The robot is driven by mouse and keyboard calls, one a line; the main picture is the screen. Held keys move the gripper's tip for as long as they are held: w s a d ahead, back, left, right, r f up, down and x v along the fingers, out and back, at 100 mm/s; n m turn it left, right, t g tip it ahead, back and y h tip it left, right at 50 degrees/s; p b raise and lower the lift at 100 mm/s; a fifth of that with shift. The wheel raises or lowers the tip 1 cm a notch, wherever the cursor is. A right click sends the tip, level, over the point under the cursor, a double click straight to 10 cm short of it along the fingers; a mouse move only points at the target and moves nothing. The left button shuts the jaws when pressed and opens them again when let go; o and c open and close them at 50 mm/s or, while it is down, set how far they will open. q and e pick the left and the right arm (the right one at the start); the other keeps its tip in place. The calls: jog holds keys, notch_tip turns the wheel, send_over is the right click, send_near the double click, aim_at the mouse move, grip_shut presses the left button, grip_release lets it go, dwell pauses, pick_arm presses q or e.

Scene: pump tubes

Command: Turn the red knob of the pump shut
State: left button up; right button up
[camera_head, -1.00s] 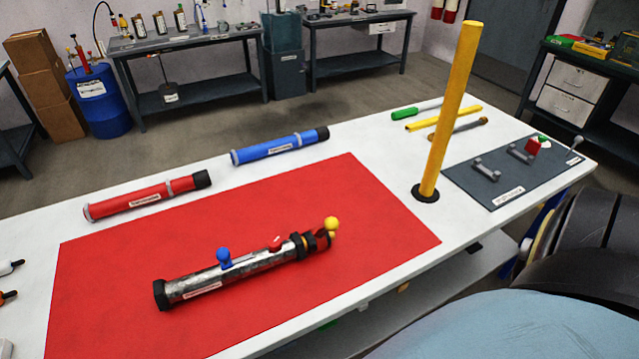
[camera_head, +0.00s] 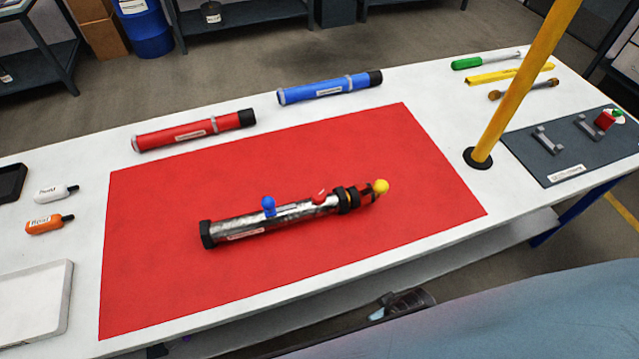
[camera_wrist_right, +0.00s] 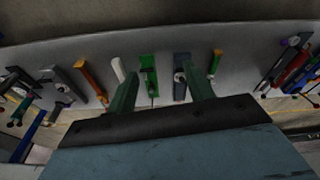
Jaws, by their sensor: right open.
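The silver pump (camera_head: 290,212) lies on the red mat (camera_head: 150,270) in the head view, its right end tilted toward the back. The small red knob (camera_head: 319,195) sits on top of the pump, between a blue knob (camera_head: 268,206) and the black rings near the right end. A yellow ball (camera_head: 381,186) is at that right end. My right gripper (camera_wrist_right: 160,74) shows in the right wrist view with its two green fingers spread apart and nothing between them. It is away from the pump, which I cannot make out in that view. My left gripper is not in view.
A red tube (camera_head: 185,131) and a blue tube (camera_head: 325,89) lie behind the mat. A tall yellow post (camera_head: 515,95) stands right of it. A grey board (camera_head: 560,160) is far right. Bottles and a white tray (camera_head: 35,305) are left. The mat around the pump is clear.

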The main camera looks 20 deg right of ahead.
notch_tip(320, 180, up, 16)
jog(key=w+t+p, duration=0.1)
jog(key=w+p, duration=0.1)
jog(key=w, duration=0.1)
jog(key=w+a+r+t+h, duration=0.1)
jog(key=w+a+r+t, duration=0.1)
jog(key=w+r+t, duration=1.45)
jog(key=w+a+r+n+y, duration=0.3)
jog(key=a+r+y, duration=0.15)
jog(key=r, duration=0.35)
jog(key=w+a+r+n+y, duration=0.3)
jog(key=w+a+r+y, duration=0.15)
jog(key=r, duration=0.35)
jog(key=s+a+r+n+g+y, duration=0.1)
jog(key=s+a+n+g+y, duration=0.3)
jog(key=a+n+g+y, duration=0.75)
jog(key=n+g+h, duration=0.4)
jog(key=g+h, duration=0.4)
jog(key=h, duration=1.2)
send_over(319, 195)
notch_tip(319, 195, down, 17)
jog(key=shift+m, duration=0.25)
notch_tip(319, 195, down, 12)
jog(key=shift+f, duration=0.2)
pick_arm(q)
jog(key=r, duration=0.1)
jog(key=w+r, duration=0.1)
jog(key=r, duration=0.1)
